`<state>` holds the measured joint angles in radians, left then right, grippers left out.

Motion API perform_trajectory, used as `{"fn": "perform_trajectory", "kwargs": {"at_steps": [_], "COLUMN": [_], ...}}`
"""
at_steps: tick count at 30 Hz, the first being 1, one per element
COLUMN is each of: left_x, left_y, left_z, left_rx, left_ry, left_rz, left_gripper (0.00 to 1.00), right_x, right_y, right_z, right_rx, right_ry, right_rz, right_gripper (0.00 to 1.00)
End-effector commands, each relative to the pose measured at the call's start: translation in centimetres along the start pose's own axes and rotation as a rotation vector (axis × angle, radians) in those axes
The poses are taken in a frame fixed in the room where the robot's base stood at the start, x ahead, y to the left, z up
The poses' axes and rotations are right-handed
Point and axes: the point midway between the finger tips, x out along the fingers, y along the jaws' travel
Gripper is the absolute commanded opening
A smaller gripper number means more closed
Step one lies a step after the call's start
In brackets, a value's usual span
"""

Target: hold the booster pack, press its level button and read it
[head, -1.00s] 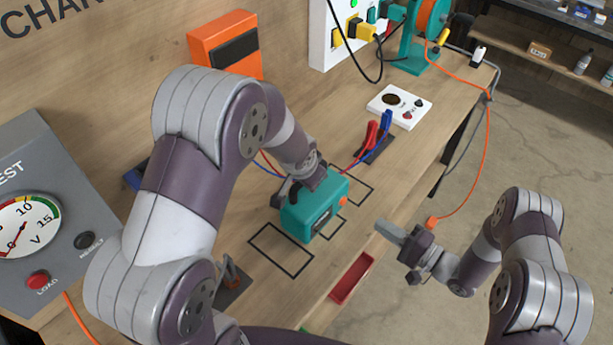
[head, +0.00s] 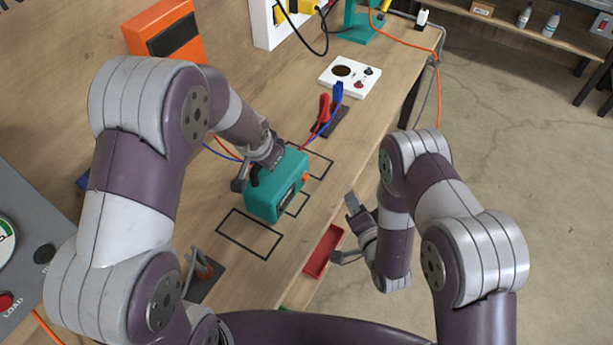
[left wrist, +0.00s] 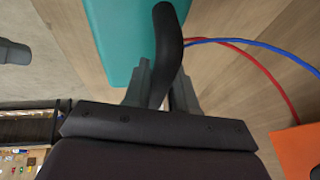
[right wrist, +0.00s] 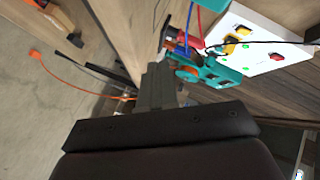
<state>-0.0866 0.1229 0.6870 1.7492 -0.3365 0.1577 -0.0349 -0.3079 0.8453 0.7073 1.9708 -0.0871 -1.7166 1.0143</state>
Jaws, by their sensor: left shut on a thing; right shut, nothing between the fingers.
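The teal booster pack (head: 262,201) is over the wooden bench, among black outlines; I cannot tell whether it touches the wood. Its side facing right has a dark panel (head: 290,194) too small to read and an orange button-like part (head: 305,177). My left gripper (head: 256,172) is shut on the pack's black handle, which also shows between the fingers in the left wrist view (left wrist: 168,40). My right gripper (head: 352,204) is shut and empty, to the right of the pack and apart from it; its closed fingers show in the right wrist view (right wrist: 158,80).
Red (head: 323,110) and blue (head: 338,92) clamps with cables rest on a dark pad behind the pack. A white panel (head: 349,77) lies farther back. A red tray (head: 323,251) is at the bench's front edge. A grey tester (head: 35,225) stands left. Open floor lies right.

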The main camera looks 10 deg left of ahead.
Motion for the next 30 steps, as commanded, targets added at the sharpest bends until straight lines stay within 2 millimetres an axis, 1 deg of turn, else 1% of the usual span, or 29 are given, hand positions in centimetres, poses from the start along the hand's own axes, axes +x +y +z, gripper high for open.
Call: {"fn": "perform_trajectory", "kwargs": {"at_steps": [3, 11, 14, 24, 30], "left_x": [0.0, 0.0, -0.1, -0.1, -0.1], "left_y": [0.0, 0.0, 0.0, 0.0, 0.0], "left_z": [-0.1, -0.1, -0.1, -0.1, -0.1], "left_rx": [0.000, 0.000, 0.000, 0.000, 0.000], "left_ry": [0.003, 0.002, 0.002, 0.002, 0.002], "left_rz": [-0.001, -0.001, -0.001, -0.001, -0.001], "left_gripper": [0.00, 0.00, 0.00, 0.00, 0.00], "right_x": [0.1, 0.1, 0.5, 3.8, 5.4], "right_y": [-0.1, -0.1, -0.4, -2.8, -3.9], "right_z": [-0.1, -0.1, 0.2, 2.7, 3.9], "right_rx": [-0.038, -0.036, -0.037, -0.037, -0.035], "right_ry": [0.005, 0.004, 0.003, 0.002, 0.003], "right_rz": [-0.002, -0.004, -0.006, -0.009, -0.008], "right_gripper": [0.00, 0.00, 0.00, 0.00, 0.00]}}
